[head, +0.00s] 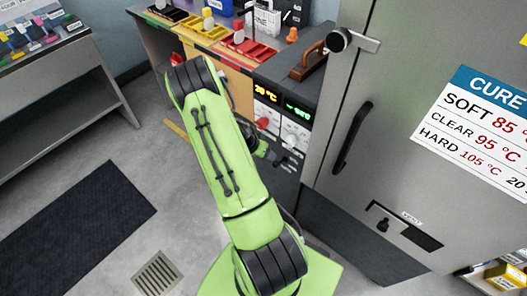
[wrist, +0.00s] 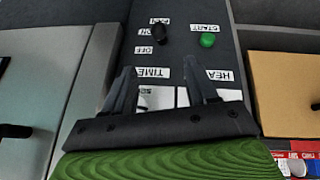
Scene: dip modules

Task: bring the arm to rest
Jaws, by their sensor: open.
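My green arm (head: 222,150) reaches up from the bottom of the head view and bends down toward the oven's control panel (head: 283,130). My gripper (wrist: 160,75) shows in the wrist view with its two dark fingers apart and nothing between them. It is in front of the panel, near the TIME label (wrist: 152,72) and the HEA label (wrist: 220,75). I cannot tell whether it touches the panel. In the head view the gripper (head: 278,157) is small and partly hidden by my arm.
A green START button (wrist: 208,40) and a black switch (wrist: 162,36) are on the panel. The closed grey oven door (head: 395,120) stands to the right with a black handle (head: 352,137). A bench with a red tray (head: 247,48) is behind. Floor near the dark mat (head: 75,225) is clear.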

